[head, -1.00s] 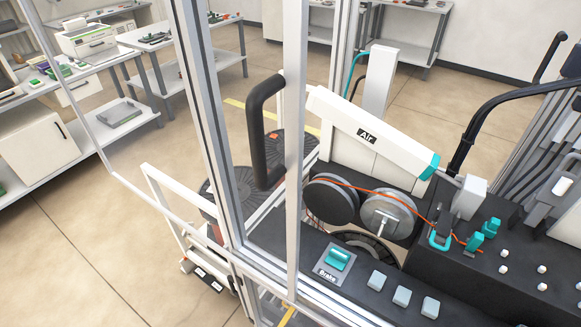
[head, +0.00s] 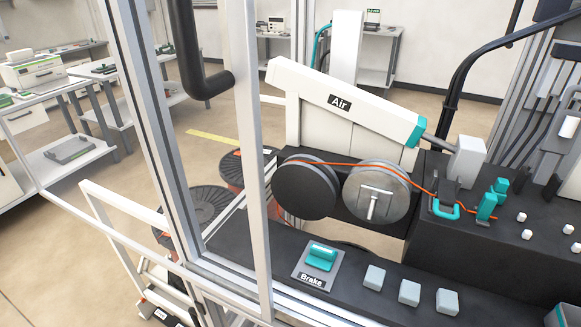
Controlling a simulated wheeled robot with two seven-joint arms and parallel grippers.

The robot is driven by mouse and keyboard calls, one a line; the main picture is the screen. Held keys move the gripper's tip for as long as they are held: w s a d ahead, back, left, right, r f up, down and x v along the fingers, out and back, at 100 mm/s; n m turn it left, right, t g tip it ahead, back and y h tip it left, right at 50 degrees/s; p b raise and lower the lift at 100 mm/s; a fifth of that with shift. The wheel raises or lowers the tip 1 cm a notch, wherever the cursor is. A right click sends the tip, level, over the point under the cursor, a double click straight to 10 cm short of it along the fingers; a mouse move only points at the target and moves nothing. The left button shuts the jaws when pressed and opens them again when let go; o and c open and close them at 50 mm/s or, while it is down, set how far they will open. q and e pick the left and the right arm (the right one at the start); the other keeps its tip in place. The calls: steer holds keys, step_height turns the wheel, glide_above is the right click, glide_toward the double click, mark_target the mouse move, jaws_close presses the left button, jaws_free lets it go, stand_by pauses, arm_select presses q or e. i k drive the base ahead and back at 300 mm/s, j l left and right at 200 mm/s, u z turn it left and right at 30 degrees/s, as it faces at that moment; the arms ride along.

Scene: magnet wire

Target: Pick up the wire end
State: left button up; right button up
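The orange wire (head: 345,163) runs over the dark round wheel (head: 306,190) and the grey wheel (head: 376,192) with a T-shaped handle. It then drops right past a teal clamp (head: 445,209). Its end (head: 484,222) appears to lie at the foot of a second teal clip (head: 488,206) on the dark machine top; the exact tip is too small to tell. Neither of my grippers is in view.
A white block labelled Air (head: 340,102) stands behind the wheels. A teal Brake switch (head: 320,257) and several grey buttons (head: 409,292) sit on the front ledge. The frame post (head: 250,150) and black handle (head: 190,60) stand at left.

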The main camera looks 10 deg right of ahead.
mark_target(489, 201)
steer(key=k+l+z, duration=0.1)
steer(key=z, duration=0.25)
steer(key=k+l+z, duration=0.15)
steer(key=z, duration=0.25)
steer(key=k+l+z, duration=0.1)
steer(key=z, duration=0.25)
steer(key=i+l, duration=0.05)
